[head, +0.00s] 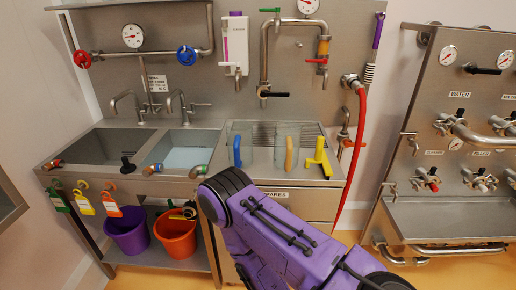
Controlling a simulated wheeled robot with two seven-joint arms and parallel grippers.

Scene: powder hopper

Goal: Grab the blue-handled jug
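The blue-handled jug (237,151) stands at the left of a row of jugs on the steel drainer right of the sinks. Its blue handle faces me; its clear body is hard to make out against the steel. One purple arm of mine crosses the lower middle, in front of the drainer cabinet. I can make out no gripper fingers on either arm, and nothing is seen holding the jug.
Two sinks with taps (187,106) lie left of the drainer. A purple bucket (127,232) and an orange bucket (176,235) stand on the shelf below. A red hose (357,150) hangs right of the jugs. A steel panel with gauges and valves (450,150) stands at right.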

